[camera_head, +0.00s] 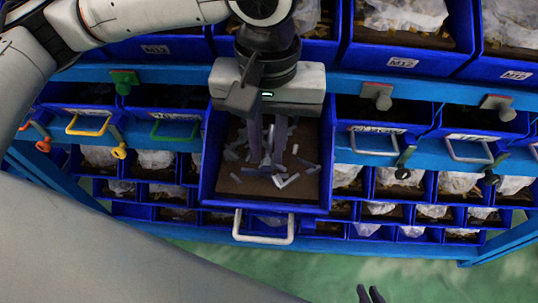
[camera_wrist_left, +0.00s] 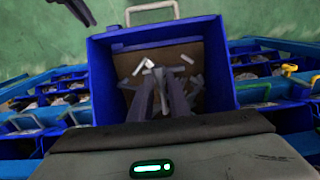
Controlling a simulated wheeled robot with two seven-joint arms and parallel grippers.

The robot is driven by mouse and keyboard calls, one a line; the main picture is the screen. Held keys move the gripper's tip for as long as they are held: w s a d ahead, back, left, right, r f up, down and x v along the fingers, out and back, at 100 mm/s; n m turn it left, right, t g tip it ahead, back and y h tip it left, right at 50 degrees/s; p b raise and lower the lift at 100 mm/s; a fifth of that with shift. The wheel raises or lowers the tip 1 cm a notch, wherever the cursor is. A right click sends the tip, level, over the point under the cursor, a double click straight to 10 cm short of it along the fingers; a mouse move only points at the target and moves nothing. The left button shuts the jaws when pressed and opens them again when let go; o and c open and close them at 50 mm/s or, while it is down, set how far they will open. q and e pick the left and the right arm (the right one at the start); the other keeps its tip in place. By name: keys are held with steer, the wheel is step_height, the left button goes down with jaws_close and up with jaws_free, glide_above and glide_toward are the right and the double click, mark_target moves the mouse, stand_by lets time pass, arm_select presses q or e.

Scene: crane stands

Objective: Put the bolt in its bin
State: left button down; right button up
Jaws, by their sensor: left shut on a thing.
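My left gripper (camera_head: 267,155) points down into the pulled-out blue bin (camera_head: 262,206). It is shut on the bolt (camera_head: 266,160), a small grey piece at its fingertips, mostly hidden by the fingers. In the left wrist view the left gripper (camera_wrist_left: 163,82) is over the brown floor of the same bin (camera_wrist_left: 218,70), with the bolt (camera_wrist_left: 158,74) between its tips. Several loose grey bolts lie around the tips; I cannot tell whether the held one touches them. My right gripper (camera_head: 370,294) shows only its dark fingertips at the bottom edge, slightly apart, with nothing seen between them.
Small bins with bagged parts (camera_head: 400,177) sit below. A white handle (camera_head: 263,228) is on the open bin's front. Green floor (camera_head: 400,270) lies clear in front.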

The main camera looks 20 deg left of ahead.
mark_target(268, 155)
arm_select(q)
steer(key=shift+f, duration=1.8)
steer(key=c, duration=1.7)
jaws_free()
steer(key=shift+f, duration=0.15)
steer(key=shift+o, duration=0.2)
step_height(268, 155, up, 12)
steer(key=shift+r+p, duration=0.2)
steer(key=shift+p, duration=0.2)
